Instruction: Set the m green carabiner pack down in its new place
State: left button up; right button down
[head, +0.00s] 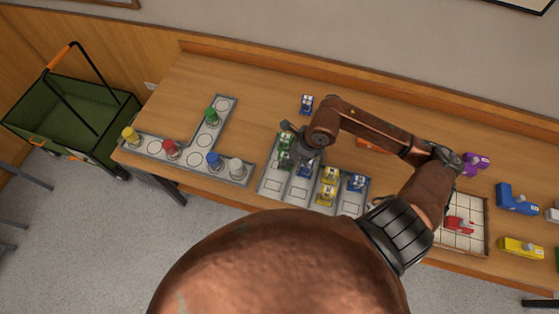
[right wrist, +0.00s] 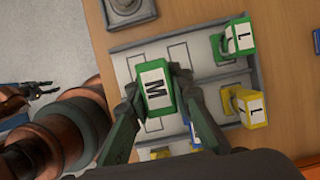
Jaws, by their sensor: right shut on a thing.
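The M green carabiner pack (right wrist: 156,88) is between the two fingers of my right gripper (right wrist: 155,80), its M label facing the wrist camera. My right gripper (head: 296,150) is shut on it, over the left part of the grey slotted tray (head: 270,187). In the head view the gripper hides part of the tray, and a green pack (head: 284,159) shows beside it. I cannot tell whether the held pack touches the tray. An L green pack (right wrist: 236,42) and an L yellow pack (right wrist: 246,107) stand in the tray.
Blue and yellow packs (head: 329,174) occupy other tray slots. A blue pack (head: 306,103) stands behind the tray. A grey rack with coloured bottles (head: 170,149) is at left, and a white gridded tray (head: 476,238) at right. A green cart (head: 70,115) stands beyond the table's left end.

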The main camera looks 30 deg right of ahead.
jog(key=w+f, duration=0.4)
jog(key=f, duration=0.1)
jog(key=shift+w+d+f, duration=0.2)
jog(key=shift+d+f, duration=0.05)
jog(key=shift+w+f, duration=0.1)
jog(key=shift+f, duration=1.55)
jog(key=shift+f, duration=0.15)
jog(key=c, duration=1.7)
grip_release()
jog(key=shift+c, duration=0.2)
jog(key=v, duration=1.2)
jog(key=shift+w, duration=0.1)
